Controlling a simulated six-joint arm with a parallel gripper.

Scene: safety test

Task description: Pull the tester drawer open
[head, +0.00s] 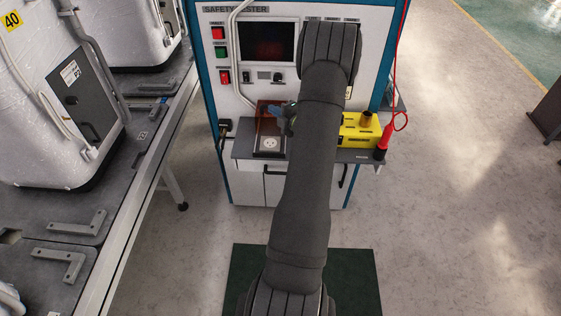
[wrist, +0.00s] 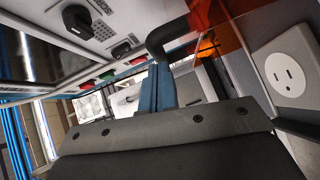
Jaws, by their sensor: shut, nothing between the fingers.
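The safety tester (head: 215,100) is a white cabinet with blue edges, a dark screen and buttons. White lower front panels (head: 250,189) with dark bar handles show below its grey shelf; which front is the drawer I cannot tell, as my arm covers much of it. My gripper (head: 281,112) is over the shelf beside an orange see-through cover. In the wrist view its blue fingers (wrist: 160,88) are shut and empty. A dark curved bar (wrist: 172,38) lies just past the fingertips; whether they touch it I cannot tell.
A socket (head: 270,143) sits on the shelf (head: 242,152), with a yellow box (head: 358,132) and a red probe (head: 384,140) at right. White appliances (head: 40,110) stand on a bench at left. The floor around the green mat (head: 245,262) is clear.

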